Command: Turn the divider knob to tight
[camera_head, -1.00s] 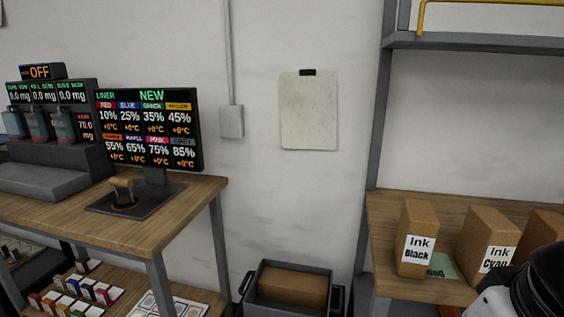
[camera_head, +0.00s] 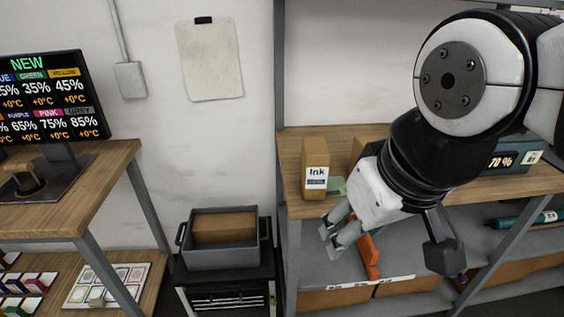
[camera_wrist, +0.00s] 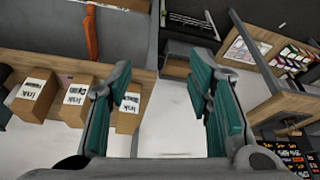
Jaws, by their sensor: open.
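My gripper (camera_head: 331,240) is open and empty. It hangs in front of the right-hand shelf, and its two teal fingers stand apart in the wrist view (camera_wrist: 160,72). No part in view is clearly marked as the divider knob. A wooden-topped knob or handle (camera_head: 27,181) sits on a dark plate on the left bench, below the display, far from my gripper. A dark unit (camera_head: 510,158) reading "70 %" stands on the right-hand shelf, partly behind my arm. No "tight" marking is readable.
The left bench (camera_head: 110,165) carries the colour display (camera_head: 50,100). A grey bin (camera_head: 222,262) with a carton stands between bench and shelf. Ink boxes (camera_head: 316,165) stand on the right-hand shelf, and an orange tool (camera_head: 370,257) lies below them.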

